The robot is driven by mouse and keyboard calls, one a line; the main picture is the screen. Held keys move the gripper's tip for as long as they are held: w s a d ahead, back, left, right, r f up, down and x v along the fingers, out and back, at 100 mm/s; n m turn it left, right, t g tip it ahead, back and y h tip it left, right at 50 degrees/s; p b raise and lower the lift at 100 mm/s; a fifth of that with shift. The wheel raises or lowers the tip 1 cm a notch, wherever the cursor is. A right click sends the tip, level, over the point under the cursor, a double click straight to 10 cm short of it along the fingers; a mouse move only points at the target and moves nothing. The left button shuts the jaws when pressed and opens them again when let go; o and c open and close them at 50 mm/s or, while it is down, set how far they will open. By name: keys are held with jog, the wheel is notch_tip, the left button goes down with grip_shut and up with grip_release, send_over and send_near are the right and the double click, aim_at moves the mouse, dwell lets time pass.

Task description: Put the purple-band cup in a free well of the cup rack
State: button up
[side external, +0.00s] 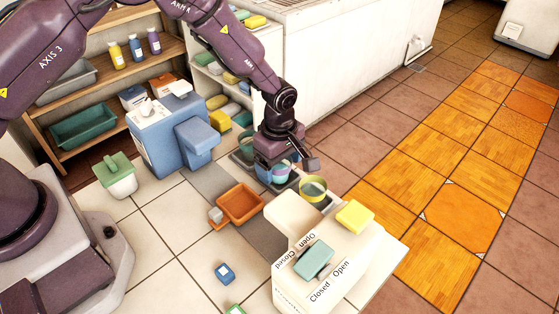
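My gripper (281,160) points down in the middle of the side external view, right over a small teal-blue cup (279,174). The gripper partly covers this cup, and I cannot tell whether its fingers touch it. A hint of a purplish band shows on it, but it is too small to be sure. A yellow-green cup (313,189) stands just to the right, apart from the gripper. Dark round shapes (243,152) behind and left of the gripper may be part of the cup rack; its wells are mostly hidden.
An orange tray (262,207) lies front left of the gripper. A white box (375,243) with a yellow sponge (355,216) and a teal block (314,259) stands in front. A blue dispenser (160,140) stands at left. Tiled floor at right is clear.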

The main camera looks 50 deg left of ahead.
jog(key=shift+r, duration=0.1)
notch_tip(320, 180, up, 20)
jog(key=s+a+m+t, duration=0.1)
jog(key=s+a+m, duration=0.2)
jog(key=s+a+r+m+t, duration=0.2)
jog(key=s+r+m, duration=0.3)
jog(key=s, duration=0.5)
jog(key=s+a+r+m+t, duration=0.2)
jog(key=s+a+r+m, duration=0.3)
jog(key=s+m, duration=0.5)
jog(key=shift+s+r+t, duration=0.3)
jog(key=shift+s+r, duration=0.4)
jog(key=shift+r, duration=0.1)
dwell(0.5)
